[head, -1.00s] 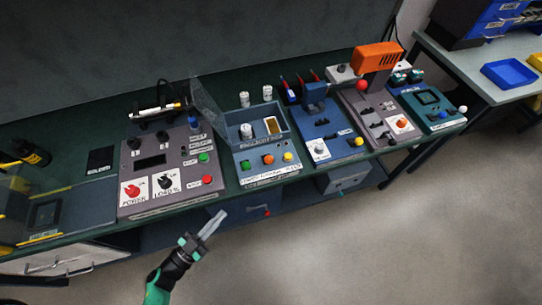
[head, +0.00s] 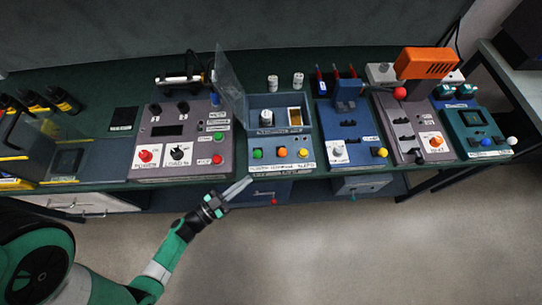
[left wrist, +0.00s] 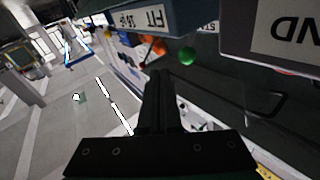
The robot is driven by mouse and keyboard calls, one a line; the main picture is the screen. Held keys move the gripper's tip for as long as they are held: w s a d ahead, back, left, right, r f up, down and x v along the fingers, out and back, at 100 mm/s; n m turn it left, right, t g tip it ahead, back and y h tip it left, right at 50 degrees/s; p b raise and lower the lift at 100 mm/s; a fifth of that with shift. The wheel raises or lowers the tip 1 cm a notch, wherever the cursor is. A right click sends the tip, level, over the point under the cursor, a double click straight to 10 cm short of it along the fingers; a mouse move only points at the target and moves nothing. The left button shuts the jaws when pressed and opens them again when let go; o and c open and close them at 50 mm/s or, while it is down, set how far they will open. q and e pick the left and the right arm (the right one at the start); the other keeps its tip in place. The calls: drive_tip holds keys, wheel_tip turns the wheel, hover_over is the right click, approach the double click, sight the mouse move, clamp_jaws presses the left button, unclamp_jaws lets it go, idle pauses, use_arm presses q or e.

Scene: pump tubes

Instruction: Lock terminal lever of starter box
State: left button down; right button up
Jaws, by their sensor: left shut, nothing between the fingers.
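My left gripper (head: 241,186) is shut and empty, held just in front of the bench, below the box with the open clear lid. Its shut fingers (left wrist: 162,105) also show in the left wrist view. No readable label tells me which unit is the starter box. The box with the clear lid (head: 283,165) has green, orange and yellow buttons and holds a white cylinder. A blue unit (head: 345,125) right of it has a dark blue lever-like part (head: 347,92) and red-tipped pieces behind. A red ball knob (head: 400,93) sits farther right. My right gripper is not in view.
A grey power panel (head: 165,131) stands left of the lidded box. A grey unit with an orange head (head: 428,62) and a teal unit (head: 478,135) stand to the right. Drawers (head: 362,185) hang under the bench edge. The floor in front is clear.

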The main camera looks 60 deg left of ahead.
sight(279, 150)
use_arm(q)
drive_tip(key=w, duration=0.3)
drive_tip(key=w+b, duration=0.1)
drive_tip(key=w, duration=0.3)
drive_tip(key=w+a+r+b, duration=0.1)
drive_tip(key=w, duration=0.3)
drive_tip(key=shift+r, duration=0.1)
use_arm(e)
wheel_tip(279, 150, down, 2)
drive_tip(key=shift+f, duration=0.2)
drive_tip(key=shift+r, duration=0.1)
use_arm(q)
drive_tip(key=p, duration=0.2)
drive_tip(key=r+n+p, duration=0.1)
drive_tip(key=p, duration=0.2)
drive_tip(key=shift+w+a+r+g, duration=0.15)
drive_tip(key=shift+a+r+g, duration=0.15)
drive_tip(key=shift+g, duration=0.1)
drive_tip(key=shift+w+a, duration=0.1)
drive_tip(key=shift+a, duration=0.05)
drive_tip(key=shift+w+a+f, duration=0.1)
drive_tip(key=shift+a, duration=0.1)
drive_tip(key=shift+d, duration=0.1)
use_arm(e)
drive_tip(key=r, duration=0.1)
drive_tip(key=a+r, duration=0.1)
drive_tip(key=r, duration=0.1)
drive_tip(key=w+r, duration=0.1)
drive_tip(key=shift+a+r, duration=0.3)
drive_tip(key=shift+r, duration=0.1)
